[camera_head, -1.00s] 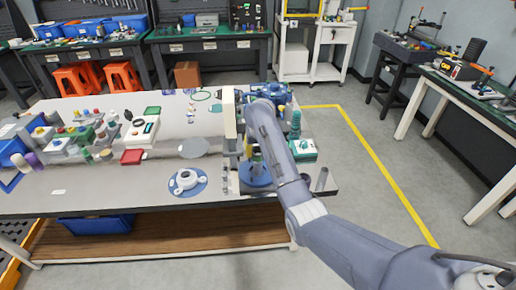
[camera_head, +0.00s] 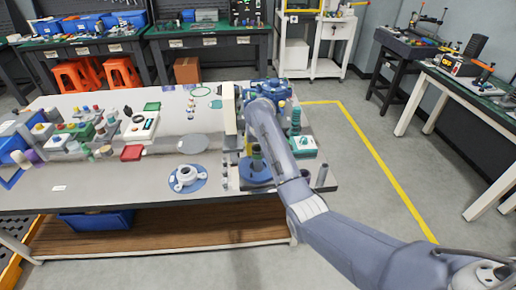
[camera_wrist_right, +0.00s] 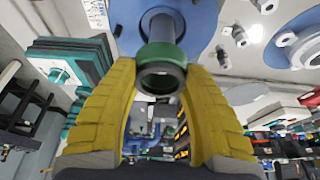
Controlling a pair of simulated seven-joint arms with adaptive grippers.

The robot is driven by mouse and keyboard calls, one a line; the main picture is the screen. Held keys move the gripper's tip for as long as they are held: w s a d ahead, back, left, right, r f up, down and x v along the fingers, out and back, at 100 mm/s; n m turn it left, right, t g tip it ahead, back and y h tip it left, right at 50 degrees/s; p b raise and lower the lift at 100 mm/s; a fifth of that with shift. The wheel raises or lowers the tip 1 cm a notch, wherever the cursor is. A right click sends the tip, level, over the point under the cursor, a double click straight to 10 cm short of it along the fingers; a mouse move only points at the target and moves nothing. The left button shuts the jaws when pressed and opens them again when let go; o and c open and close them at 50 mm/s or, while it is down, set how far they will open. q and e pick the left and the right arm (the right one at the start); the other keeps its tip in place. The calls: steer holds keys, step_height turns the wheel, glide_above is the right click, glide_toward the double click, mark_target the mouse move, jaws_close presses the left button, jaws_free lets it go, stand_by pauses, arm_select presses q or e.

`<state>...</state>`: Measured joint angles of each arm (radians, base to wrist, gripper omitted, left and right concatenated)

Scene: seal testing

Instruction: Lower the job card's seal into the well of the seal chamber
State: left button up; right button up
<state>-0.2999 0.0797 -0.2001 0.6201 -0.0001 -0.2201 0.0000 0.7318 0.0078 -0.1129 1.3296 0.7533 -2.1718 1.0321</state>
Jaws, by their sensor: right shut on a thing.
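My right gripper (camera_head: 256,160) is over a blue round base (camera_head: 258,180) at the table's front right, partly hidden by my arm. In the right wrist view its yellow fingers (camera_wrist_right: 160,85) are shut on a green-banded dark ring (camera_wrist_right: 160,56), which I take for the seal. A grey cylinder (camera_wrist_right: 161,24) lines up behind the ring, in front of a blue round surface (camera_wrist_right: 203,22). I cannot tell whether ring and cylinder touch. A white flanged housing (camera_head: 186,176) sits on a blue disc to the left. No well opening shows clearly. My left gripper is out of view.
A cream upright post (camera_head: 229,108) stands close left of my right arm. A grey disc (camera_head: 193,144) lies behind the housing. The table's front left is mostly clear.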

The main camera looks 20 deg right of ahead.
mark_target(258, 163)
steer(key=shift+f, duration=1.3)
steer(key=shift+f, duration=0.55)
steer(key=shift+f, duration=0.35)
steer(key=shift+f, duration=1.7)
stand_by(1.1)
steer(key=o, duration=1.5)
steer(key=shift+f, duration=0.1)
steer(key=shift+r, duration=2.45)
